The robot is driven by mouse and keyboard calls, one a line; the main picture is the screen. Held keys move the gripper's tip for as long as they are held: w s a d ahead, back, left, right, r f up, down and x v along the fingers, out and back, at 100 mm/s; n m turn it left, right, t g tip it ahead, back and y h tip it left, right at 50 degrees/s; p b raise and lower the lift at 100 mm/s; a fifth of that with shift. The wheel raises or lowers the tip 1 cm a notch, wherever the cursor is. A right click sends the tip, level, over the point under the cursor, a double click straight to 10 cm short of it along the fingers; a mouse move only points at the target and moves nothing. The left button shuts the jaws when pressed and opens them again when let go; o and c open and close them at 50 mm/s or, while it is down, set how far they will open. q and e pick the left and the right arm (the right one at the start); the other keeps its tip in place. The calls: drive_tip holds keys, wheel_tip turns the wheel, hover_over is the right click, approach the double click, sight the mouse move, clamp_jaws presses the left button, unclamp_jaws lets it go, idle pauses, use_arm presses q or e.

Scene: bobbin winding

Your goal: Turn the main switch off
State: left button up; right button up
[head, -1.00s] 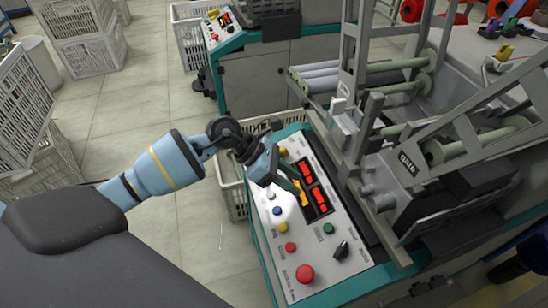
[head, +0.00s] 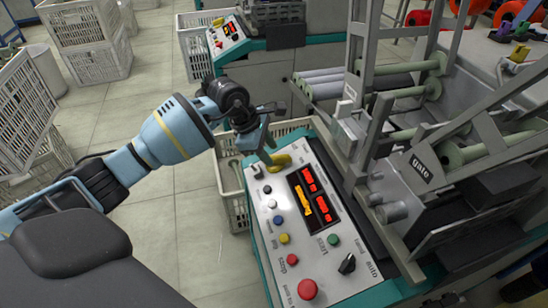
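The control panel (head: 318,262) is a light grey sloped plate with teal edges on the machine in front of me. At its far end sits a yellow switch-like part (head: 281,160), probably the main switch; its knob position is not readable. My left gripper (head: 268,150) is over that far end, right beside the yellow part and partly hiding it. I cannot tell whether they touch, or how far apart the fingers are. A small dark switch (head: 256,170) sits just left of it. My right gripper is not in view.
The panel also carries a lit red and orange display (head: 312,192), several coloured buttons, a red mushroom button (head: 307,289) and a black selector knob (head: 347,264). The winder frame (head: 360,130) rises close on the right. White crates (head: 85,50) stand on the left; the floor between is clear.

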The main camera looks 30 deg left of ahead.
sight(273, 156)
use_arm(q)
drive_tip(key=shift+x, duration=1.8)
clamp_jaws()
